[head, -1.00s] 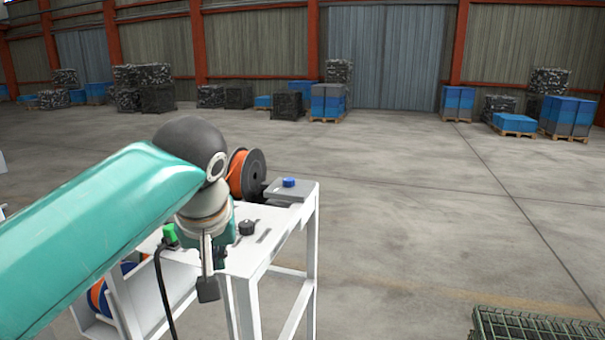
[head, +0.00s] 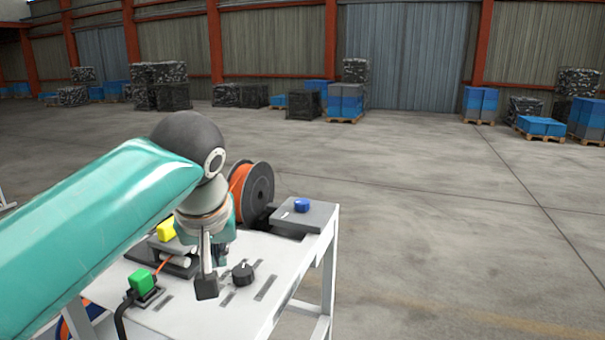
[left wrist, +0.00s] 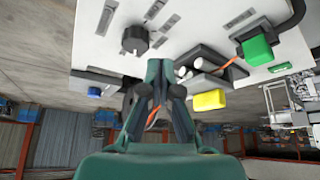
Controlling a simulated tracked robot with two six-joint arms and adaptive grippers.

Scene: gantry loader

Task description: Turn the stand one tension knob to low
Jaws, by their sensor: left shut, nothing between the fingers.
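A black round knob (head: 243,274) with a pale pointer line stands on the white top of a stand (head: 185,318), among several grey marks. It also shows in the left wrist view (left wrist: 135,38). Which way the pointer reads cannot be told. My left gripper (head: 213,272) is shut and empty. It hangs over the stand, just left of the black knob in the head view and apart from it in the left wrist view (left wrist: 158,85). A blue knob (head: 302,205) sits on a grey box at the stand's far right corner. My right gripper is out of view.
A spool of orange line (head: 258,182) stands at the stand's back. A green block (head: 142,281) with a black cable and a yellow block (head: 166,231) are on the left, partly behind my arm. Open concrete floor lies to the right.

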